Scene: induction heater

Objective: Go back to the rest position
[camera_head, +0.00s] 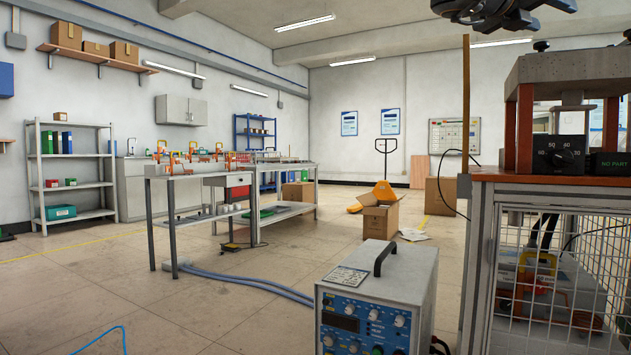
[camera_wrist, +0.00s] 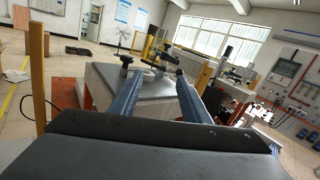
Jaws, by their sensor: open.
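My gripper (camera_wrist: 159,78) shows in the wrist view with its two blue fingers apart and nothing between them. Beyond the fingers lies the grey top plate of the press-like heater station (camera_wrist: 150,85), with dark knobs on it. In the head view a dark part of my arm or gripper shows at the top edge, cut off by the frame, above the station. The station (camera_head: 565,80) stands at the right, with orange posts, a dial box (camera_head: 558,155) and a small display (camera_head: 609,163) reading "NO PART".
A wire-mesh cage (camera_head: 560,265) is under the station. A blue-fronted power unit (camera_head: 365,325) stands in front. A thin orange-brown post (camera_head: 466,100) rises beside the station. A workbench (camera_head: 235,175), an open carton (camera_head: 381,217) and shelves (camera_head: 75,160) stand farther back. Open floor (camera_head: 100,280) lies at the left.

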